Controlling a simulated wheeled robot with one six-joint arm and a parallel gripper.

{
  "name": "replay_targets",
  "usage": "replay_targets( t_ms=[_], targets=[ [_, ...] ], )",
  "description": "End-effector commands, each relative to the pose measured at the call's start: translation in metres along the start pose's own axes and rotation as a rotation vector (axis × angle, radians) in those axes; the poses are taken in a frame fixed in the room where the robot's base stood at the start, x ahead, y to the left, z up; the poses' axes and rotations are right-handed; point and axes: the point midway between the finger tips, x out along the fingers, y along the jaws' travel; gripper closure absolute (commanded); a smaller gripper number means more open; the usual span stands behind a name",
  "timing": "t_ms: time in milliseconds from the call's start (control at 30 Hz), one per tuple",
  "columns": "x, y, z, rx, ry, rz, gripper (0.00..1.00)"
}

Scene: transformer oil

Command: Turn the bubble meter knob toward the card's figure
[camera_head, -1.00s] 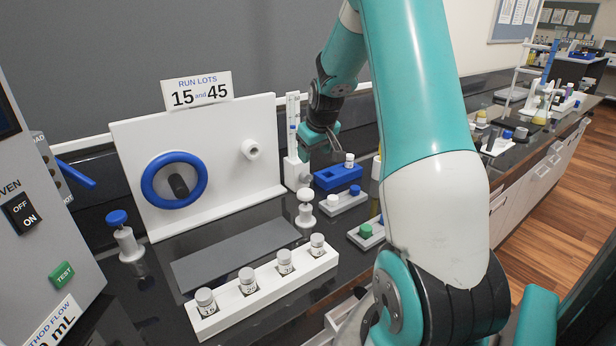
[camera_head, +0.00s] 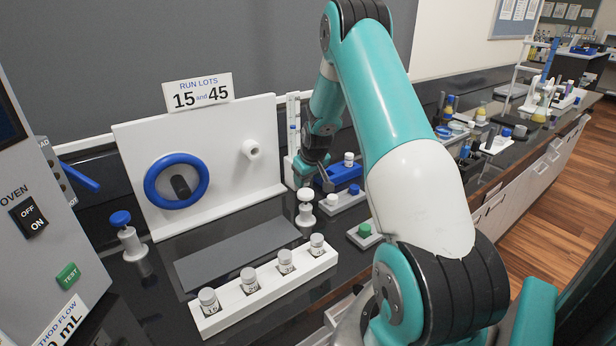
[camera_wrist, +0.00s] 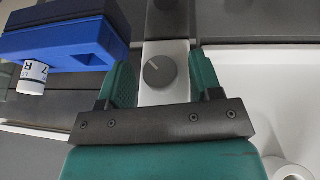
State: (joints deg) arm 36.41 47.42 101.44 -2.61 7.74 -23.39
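The bubble meter (camera_head: 291,172) is a white block with an upright tube at the right end of the white panel. In the head view my gripper (camera_head: 312,175) is beside the meter, and the knob is hidden. The method flow card (camera_head: 62,322) at lower left reads "mL"; its figure is cut off at the frame edge.
A blue block (camera_head: 338,178) holding a vial stands right of the gripper; it also shows close by in the wrist view (camera_wrist: 62,40). A white plunger-like post (camera_head: 305,205) stands in front. A white rack (camera_head: 265,300) holds several vials. A sign (camera_head: 197,92) reads "RUN LOTS 15 and 45".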

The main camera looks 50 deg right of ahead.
Motion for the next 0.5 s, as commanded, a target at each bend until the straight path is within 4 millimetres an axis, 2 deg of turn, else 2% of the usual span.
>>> replay_targets(
  t_ms=[33,200,500],
  targets=[
    [-0.0001,-0.0001,0.0001,0.0,0.0,0.0,0.53],
    [-0.0002,-0.0001,0.0001,0.0,0.0,0.0,0.89],
    [-0.0002,0.0007,0.0,0.013,0.001,-0.03,0.89]
  ],
)
